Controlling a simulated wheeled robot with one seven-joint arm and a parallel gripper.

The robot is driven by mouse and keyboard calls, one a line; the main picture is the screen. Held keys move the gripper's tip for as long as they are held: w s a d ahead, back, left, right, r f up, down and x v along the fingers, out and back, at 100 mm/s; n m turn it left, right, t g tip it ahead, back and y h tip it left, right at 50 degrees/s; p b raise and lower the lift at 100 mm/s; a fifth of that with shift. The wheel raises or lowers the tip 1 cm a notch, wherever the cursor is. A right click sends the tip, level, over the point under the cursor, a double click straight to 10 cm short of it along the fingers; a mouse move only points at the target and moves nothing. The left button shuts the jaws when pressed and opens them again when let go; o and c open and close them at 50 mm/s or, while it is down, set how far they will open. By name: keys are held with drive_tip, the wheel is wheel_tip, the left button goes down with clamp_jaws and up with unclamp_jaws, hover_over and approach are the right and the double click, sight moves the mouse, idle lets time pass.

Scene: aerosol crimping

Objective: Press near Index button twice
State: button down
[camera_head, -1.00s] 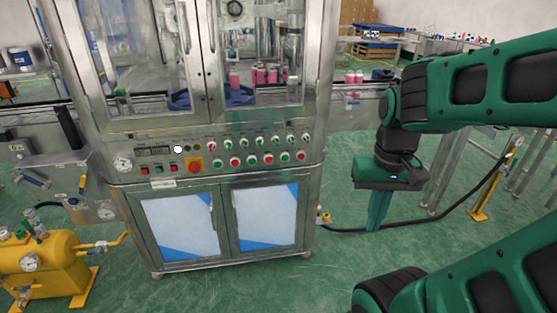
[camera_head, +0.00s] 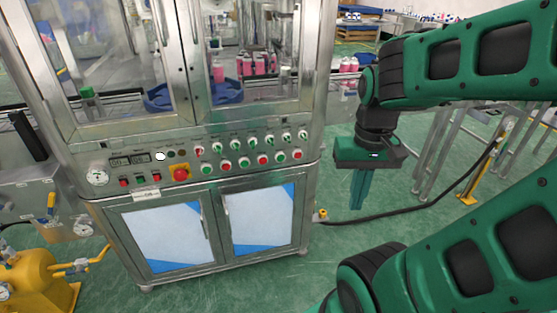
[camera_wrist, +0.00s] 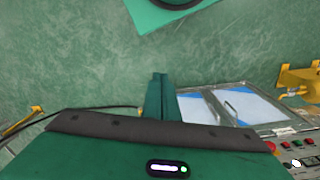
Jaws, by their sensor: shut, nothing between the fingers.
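The control panel (camera_head: 110,176) spans the front of the steel machine, with rows of small red and green buttons, rotary switches, a gauge and a large red knob on a yellow plate (camera_head: 180,173). The button labels are too small to read, so I cannot tell which is the Index button. A corner of the panel also shows at the lower right of the wrist view (camera_wrist: 291,147). My gripper (camera_head: 359,206) points down, shut and empty, to the right of the machine and apart from the panel. Its fingers show in the wrist view (camera_wrist: 160,80).
Cabinet doors (camera_head: 163,238) with white and blue panels are below the panel. A yellow tank (camera_head: 35,280) stands at the lower left. A black hose (camera_head: 400,215) crosses the green floor to a yellow stand (camera_head: 478,184). Pink bottles (camera_head: 262,63) stand behind the machine's glass.

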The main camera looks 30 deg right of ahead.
sight(281, 158)
drive_tip(key=w+d+f+n+g+h, duration=0.1)
drive_tip(key=w+d+f+n+h, duration=0.3)
drive_tip(key=w+f, duration=0.4)
drive_tip(key=w+d+f+n+h, duration=0.3)
drive_tip(key=w+f+h, duration=0.1)
drive_tip(key=w+f, duration=0.35)
drive_tip(key=w+a+f+n+t+h, duration=0.1)
drive_tip(key=w+a+n+t+h, duration=0.1)
drive_tip(key=w+n+t, duration=0.2)
drive_tip(key=w+a+f+n+t+h, duration=0.1)
drive_tip(key=w+n+t, duration=0.4)
drive_tip(key=w, duration=0.5)
drive_tip(key=a+n+h, duration=0.1)
drive_tip(key=n+h, duration=0.1)
drive_tip(key=shift+a+f+n+h, duration=0.3)
drive_tip(key=shift+a+n, duration=0.05)
drive_tip(key=shift+n, duration=0.05)
drive_tip(key=shift+w, duration=0.2)
drive_tip(key=w+d, duration=0.2)
drive_tip(key=w, duration=0.6)
drive_tip(key=shift+w+d, duration=0.15)
drive_tip(key=shift+d, duration=0.05)
